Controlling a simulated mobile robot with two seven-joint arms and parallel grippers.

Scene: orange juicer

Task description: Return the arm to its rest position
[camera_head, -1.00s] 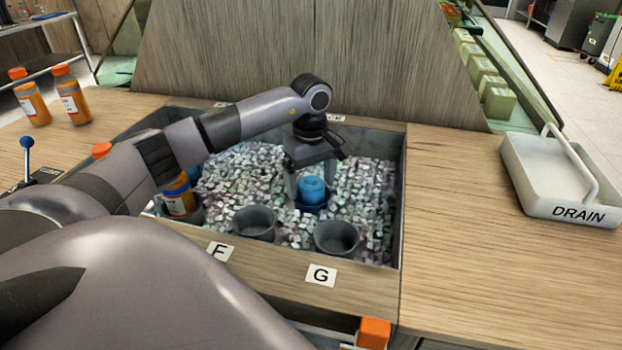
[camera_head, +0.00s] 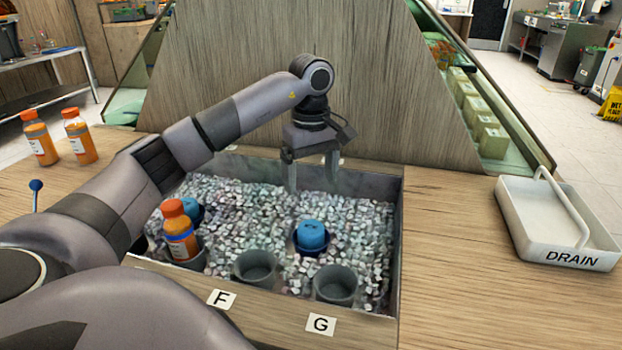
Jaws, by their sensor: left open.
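My left arm (camera_head: 230,125) comes in from the left and reaches over the ice bin. Its left gripper (camera_head: 312,178) points down with fingers apart and empty. It hangs above the back part of the bin, behind and above a blue-capped item (camera_head: 311,236) sitting in a dark holder in the ice. The gripper and the blue cap are apart. My right gripper is not in the view.
The ice bin (camera_head: 400,230) also holds an orange-capped juice bottle (camera_head: 180,232), another blue cap (camera_head: 190,210) and two empty cups (camera_head: 256,268) (camera_head: 335,285). Two juice bottles (camera_head: 79,136) (camera_head: 39,138) stand at left. A DRAIN tray (camera_head: 560,250) lies at right. A wooden panel (camera_head: 300,40) rises behind.

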